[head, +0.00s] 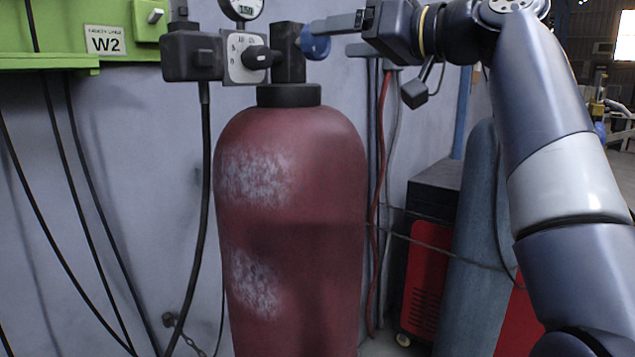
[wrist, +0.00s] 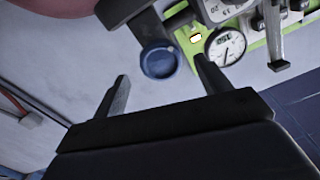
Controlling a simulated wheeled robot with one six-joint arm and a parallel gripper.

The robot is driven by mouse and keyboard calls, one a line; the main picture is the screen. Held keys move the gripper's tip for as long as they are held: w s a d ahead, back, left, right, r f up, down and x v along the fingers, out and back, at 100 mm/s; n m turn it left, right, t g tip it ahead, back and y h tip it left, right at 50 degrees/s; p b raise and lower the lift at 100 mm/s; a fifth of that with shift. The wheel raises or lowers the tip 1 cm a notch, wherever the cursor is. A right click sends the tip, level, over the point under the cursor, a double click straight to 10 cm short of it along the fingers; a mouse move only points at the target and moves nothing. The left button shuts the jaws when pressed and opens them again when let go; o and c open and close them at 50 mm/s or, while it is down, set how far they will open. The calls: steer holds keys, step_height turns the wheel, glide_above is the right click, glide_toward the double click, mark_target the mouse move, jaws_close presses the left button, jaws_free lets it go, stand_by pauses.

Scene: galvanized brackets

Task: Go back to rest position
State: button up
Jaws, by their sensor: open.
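My gripper (head: 332,38) is at the top of the head view, open, with its fingers pointing left at the blue valve knob (head: 316,42). The upper finger's tip overlaps the knob in that view. In the wrist view my gripper (wrist: 161,72) has its two fingers spread apart with nothing held. The blue knob (wrist: 158,60) shows there just ahead, between the finger directions; I cannot tell whether a finger touches it. The knob is on the valve atop a red gas cylinder (head: 290,180) standing upright. My arm extends down the right side of the head view.
A regulator with a dial (head: 245,56) and a round gauge (head: 241,7) sits left of the valve, also near a green panel (head: 75,35). Hoses hang by the wall. A grey-blue cylinder (head: 475,240) and a red-black machine (head: 428,265) stand behind my arm.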

mark_target(323, 42)
steer(key=p+x, duration=0.1)
steer(key=x, duration=0.4)
steer(key=shift+a, duration=0.1)
stand_by(0.3)
